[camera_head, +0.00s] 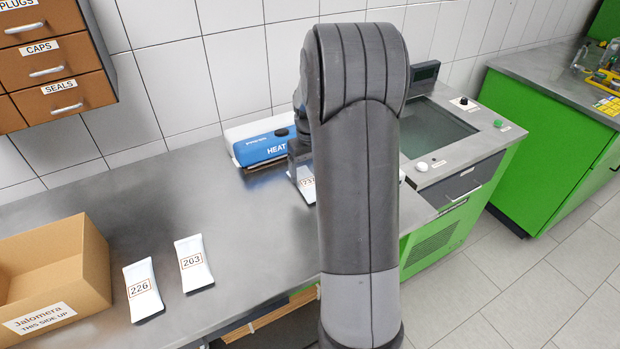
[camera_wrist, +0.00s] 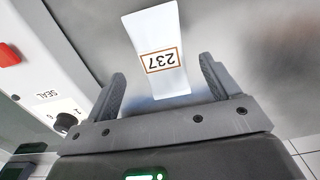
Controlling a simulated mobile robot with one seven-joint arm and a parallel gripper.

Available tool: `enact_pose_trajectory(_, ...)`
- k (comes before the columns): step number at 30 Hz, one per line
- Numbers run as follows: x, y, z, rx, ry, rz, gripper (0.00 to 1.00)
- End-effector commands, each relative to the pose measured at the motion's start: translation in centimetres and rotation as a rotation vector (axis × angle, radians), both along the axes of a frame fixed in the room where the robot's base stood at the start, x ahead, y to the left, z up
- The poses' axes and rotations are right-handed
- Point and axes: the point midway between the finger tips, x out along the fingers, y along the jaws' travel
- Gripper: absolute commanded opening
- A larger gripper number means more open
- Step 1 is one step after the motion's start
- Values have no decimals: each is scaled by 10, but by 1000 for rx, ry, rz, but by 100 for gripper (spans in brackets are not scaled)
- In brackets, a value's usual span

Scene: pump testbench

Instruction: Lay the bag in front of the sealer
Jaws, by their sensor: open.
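A white bag labelled 237 (camera_head: 306,184) lies on the bench in front of the blue and white heat sealer (camera_head: 264,146), partly hidden behind my arm. In the wrist view the same bag (camera_wrist: 157,45) lies flat with its near end between the fingers. My gripper (camera_wrist: 162,69) is open, with a finger on each side of the bag and a gap to both. In the head view the fingers are hidden by my arm. The wrist view shows a panel with a SEAL label and a dark knob at left.
Bags 226 (camera_head: 143,290) and 203 (camera_head: 193,263) lie on the bench at left, beside an open cardboard box (camera_head: 95,262). Drawers (camera_head: 50,72) hang on the wall above. A green testbench (camera_head: 455,228) with a basin stands at right. The bench middle is clear.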

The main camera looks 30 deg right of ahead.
Motion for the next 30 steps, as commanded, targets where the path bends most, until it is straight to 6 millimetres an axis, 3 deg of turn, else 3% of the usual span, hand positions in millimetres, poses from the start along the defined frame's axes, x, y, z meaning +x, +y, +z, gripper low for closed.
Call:
enact_pose_trajectory(6,1,0,48,-1,-4,0,81)
enact_pose_trajectory(17,-5,8,87,-5,-15,1,81)
enact_pose_trajectory(23,-37,50,128,-25,-87,5,81)
enact_pose_trajectory(30,-95,104,170,-41,-199,5,81)
